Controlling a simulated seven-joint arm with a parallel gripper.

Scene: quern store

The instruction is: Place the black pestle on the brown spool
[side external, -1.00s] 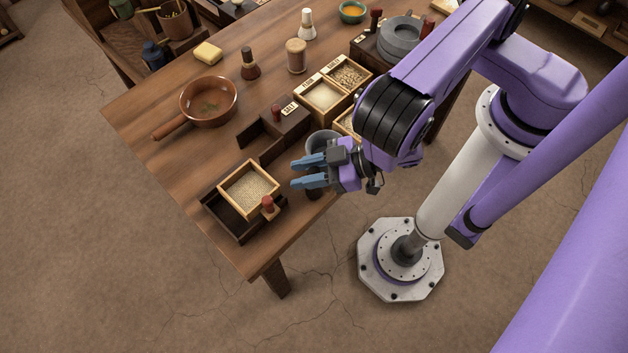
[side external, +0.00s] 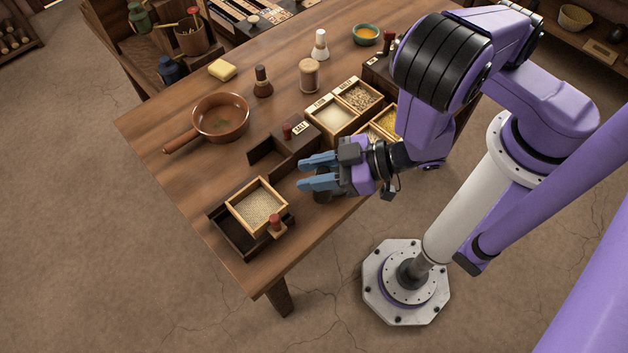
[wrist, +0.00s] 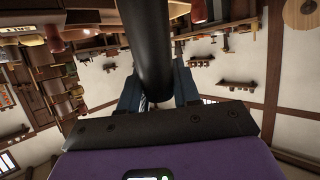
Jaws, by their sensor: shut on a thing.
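The black pestle (wrist: 150,45) stands up between my fingers in the wrist view, as a thick dark cylinder. My gripper (side external: 306,173) is shut on it, with blue fingers pointing left over the table's near right edge. In the side view the fingers hide most of the pestle; a dark part shows just below them. A tan-brown turned piece with a rounded top, which looks like the brown spool (side external: 309,77), stands upright toward the back of the table. It is well apart from my gripper.
A sieve box (side external: 257,205) on a dark tray lies left of my gripper. A salt box (side external: 290,145) and grain boxes (side external: 335,115) stand between my gripper and the spool.

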